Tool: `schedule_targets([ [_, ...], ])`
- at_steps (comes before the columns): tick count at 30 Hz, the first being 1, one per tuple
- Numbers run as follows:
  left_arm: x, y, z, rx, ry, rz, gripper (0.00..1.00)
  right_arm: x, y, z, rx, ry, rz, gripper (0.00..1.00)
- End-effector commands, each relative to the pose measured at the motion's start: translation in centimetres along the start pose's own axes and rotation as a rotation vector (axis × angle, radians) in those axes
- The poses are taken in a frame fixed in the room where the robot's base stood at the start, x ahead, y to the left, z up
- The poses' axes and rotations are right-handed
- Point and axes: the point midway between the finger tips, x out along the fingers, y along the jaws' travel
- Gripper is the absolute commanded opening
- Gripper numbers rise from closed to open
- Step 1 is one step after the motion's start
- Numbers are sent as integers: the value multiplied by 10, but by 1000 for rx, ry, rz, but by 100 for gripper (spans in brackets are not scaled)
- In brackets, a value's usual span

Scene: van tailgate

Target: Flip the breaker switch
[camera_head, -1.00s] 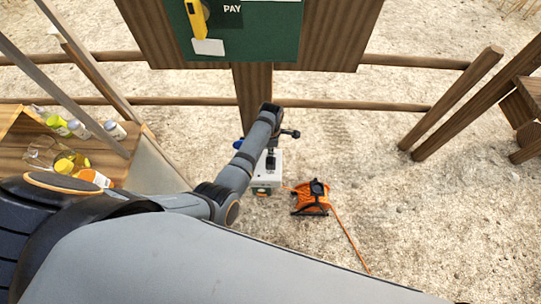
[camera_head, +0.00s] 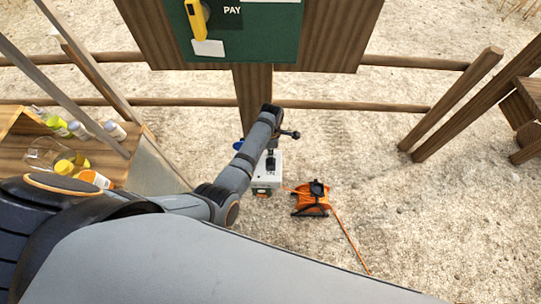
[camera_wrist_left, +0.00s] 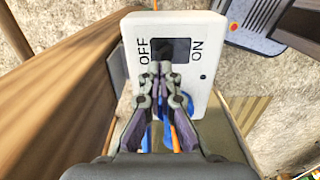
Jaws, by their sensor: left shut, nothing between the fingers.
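The breaker box (camera_wrist_left: 191,25) is white with a dark switch (camera_wrist_left: 181,50) between the printed words OFF and ON in the left wrist view. My left gripper (camera_wrist_left: 160,70) is shut and empty, its fingertips overlapping the left part of the dark switch area, nearer the OFF side. Whether the tips touch the switch I cannot tell. In the head view the box (camera_head: 266,183) stands low near the wooden post, partly hidden by my left arm, with my left gripper (camera_head: 271,165) over it. My right gripper is not in view.
An orange cable reel (camera_head: 312,200) sits on the sandy ground right of the box, its cable trailing off. A wooden post (camera_head: 252,95) carries a green PAY board (camera_head: 245,45). Bottles stand on a wooden shelf (camera_head: 20,150) at left. Open sand lies to the right.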

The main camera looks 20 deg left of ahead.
Motion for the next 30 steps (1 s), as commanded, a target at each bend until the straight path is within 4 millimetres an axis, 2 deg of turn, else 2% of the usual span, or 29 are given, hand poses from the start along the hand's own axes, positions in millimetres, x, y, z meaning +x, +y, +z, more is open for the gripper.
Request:
schedule_targets([
  [30,14,0,0,0,0,-1,0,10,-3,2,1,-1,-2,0],
])
